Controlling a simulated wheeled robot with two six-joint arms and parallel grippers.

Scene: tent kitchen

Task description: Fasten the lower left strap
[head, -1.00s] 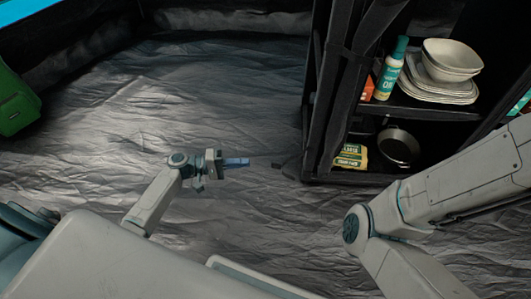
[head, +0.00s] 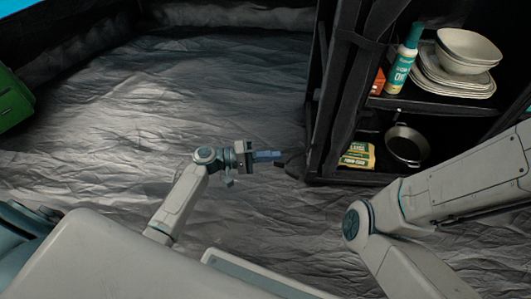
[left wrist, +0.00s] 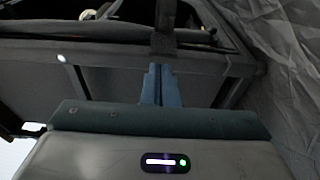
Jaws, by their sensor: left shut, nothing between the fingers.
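A black strap end (head: 287,163) sticks out to the left from the lower left corner of the dark fabric shelf (head: 325,165), low over the floor. My left gripper (head: 278,155) has slim blue fingers, shut and empty. Its tips point right and overlap or sit just beside the strap end; contact cannot be told. In the left wrist view the shut fingers (left wrist: 161,84) point at a dark strap (left wrist: 163,42) that runs up the middle in front of the shelf frame. My right arm comes in at the right; its gripper is out of view.
The open shelf holds bowls and plates (head: 463,62), a teal bottle (head: 404,58), a yellow packet (head: 358,156) and a dark pan (head: 407,145). A green object (head: 14,103) stands at the far left. The crumpled grey floor (head: 120,110) is clear.

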